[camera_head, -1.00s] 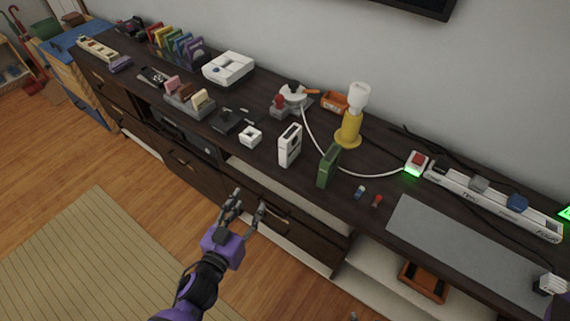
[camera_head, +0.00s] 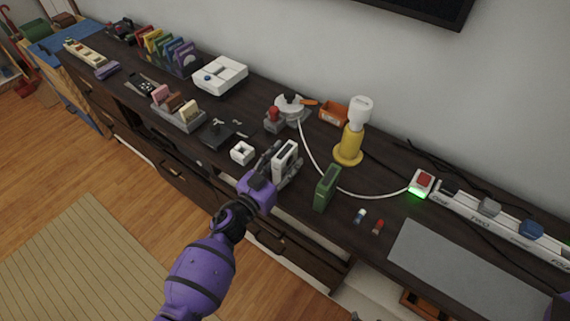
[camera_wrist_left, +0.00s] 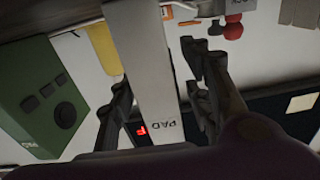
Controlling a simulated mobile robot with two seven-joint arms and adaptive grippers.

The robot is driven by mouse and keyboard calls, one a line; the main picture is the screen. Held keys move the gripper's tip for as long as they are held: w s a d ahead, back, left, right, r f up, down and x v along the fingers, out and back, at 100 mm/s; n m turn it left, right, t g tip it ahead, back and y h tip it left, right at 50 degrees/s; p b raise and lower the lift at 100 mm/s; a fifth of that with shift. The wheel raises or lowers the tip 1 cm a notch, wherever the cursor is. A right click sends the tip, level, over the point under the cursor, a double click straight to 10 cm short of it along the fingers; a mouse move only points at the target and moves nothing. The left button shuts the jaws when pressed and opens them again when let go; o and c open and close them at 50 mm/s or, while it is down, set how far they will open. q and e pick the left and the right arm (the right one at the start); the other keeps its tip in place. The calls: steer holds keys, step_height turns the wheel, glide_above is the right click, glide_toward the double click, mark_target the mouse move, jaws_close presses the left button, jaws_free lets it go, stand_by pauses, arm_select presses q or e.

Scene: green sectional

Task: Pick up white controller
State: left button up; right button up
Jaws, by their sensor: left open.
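The white controller (camera_head: 286,151) stands upright near the front edge of the dark cabinet top. In the left wrist view it is a narrow white slab marked PAD (camera_wrist_left: 146,75). My left gripper (camera_head: 279,167) is open, with its fingers on both sides of the white controller. The wrist view shows the controller between the fingers (camera_wrist_left: 160,105), with a visible gap on the left side. Whether the right-hand fingers touch it, I cannot tell. My right gripper is out of view.
A green controller (camera_head: 326,188) stands just right of the white one, also in the wrist view (camera_wrist_left: 45,100). A small white cube (camera_head: 242,153) sits to the left. A grey mat (camera_head: 455,265) lies right.

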arm_select(q)
jaws_close()
stand_by(0.3)
